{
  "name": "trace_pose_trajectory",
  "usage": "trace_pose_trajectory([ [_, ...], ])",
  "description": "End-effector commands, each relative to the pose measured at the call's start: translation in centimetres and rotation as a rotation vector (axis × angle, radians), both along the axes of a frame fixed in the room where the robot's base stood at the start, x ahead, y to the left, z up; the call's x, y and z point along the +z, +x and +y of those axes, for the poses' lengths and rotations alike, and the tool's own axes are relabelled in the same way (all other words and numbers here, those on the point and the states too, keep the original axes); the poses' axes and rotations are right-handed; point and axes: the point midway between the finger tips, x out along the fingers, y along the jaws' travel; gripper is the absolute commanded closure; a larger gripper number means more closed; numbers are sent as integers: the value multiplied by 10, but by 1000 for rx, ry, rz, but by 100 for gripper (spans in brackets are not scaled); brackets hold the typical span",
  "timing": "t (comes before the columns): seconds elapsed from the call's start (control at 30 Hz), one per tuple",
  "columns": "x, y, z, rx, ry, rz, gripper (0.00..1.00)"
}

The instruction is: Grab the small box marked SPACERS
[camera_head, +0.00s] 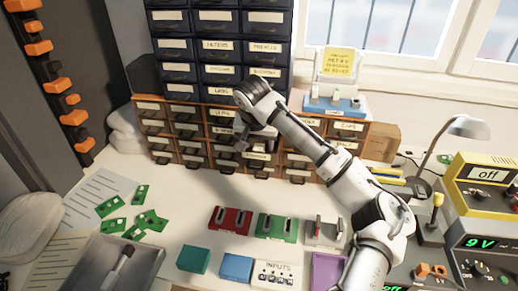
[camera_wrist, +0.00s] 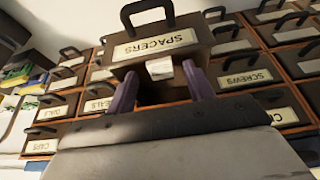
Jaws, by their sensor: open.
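The small box marked SPACERS (camera_wrist: 155,43) is a brown drawer with a dark handle and a pale label, upside down in the wrist view. It appears to stick out from the drawer fronts around it. My gripper (camera_wrist: 160,70) is open, its two purple fingers apart just below the label, near the box. A small pale block (camera_wrist: 159,68) shows between the fingers; I cannot tell what it is or whether the fingers touch the box. In the head view my gripper (camera_head: 250,143) is at the front of the orange-brown drawer cabinet (camera_head: 205,104), where my arm hides the SPACERS label.
Neighbouring drawers include SCREWS (camera_wrist: 245,77), SEALS (camera_wrist: 99,104) and CAPS (camera_wrist: 42,146). Dark drawers (camera_head: 217,45) stack above the cabinet. On the bench are red (camera_head: 230,220) and green (camera_head: 277,228) fixtures, green boards (camera_head: 150,220), a grey tray (camera_head: 98,268) and a lamp (camera_head: 466,127).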

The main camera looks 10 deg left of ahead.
Motion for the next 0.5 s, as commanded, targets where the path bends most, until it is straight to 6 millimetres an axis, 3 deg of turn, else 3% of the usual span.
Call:
trace_pose_trajectory([
  [0.2, -24, 9, 1, -1, 0, 0, 47],
  [0.47, -28, 11, 2, 1, 2, -1, 47],
  [0.5, -27, 10, 2, 1, 2, -1, 51],
])
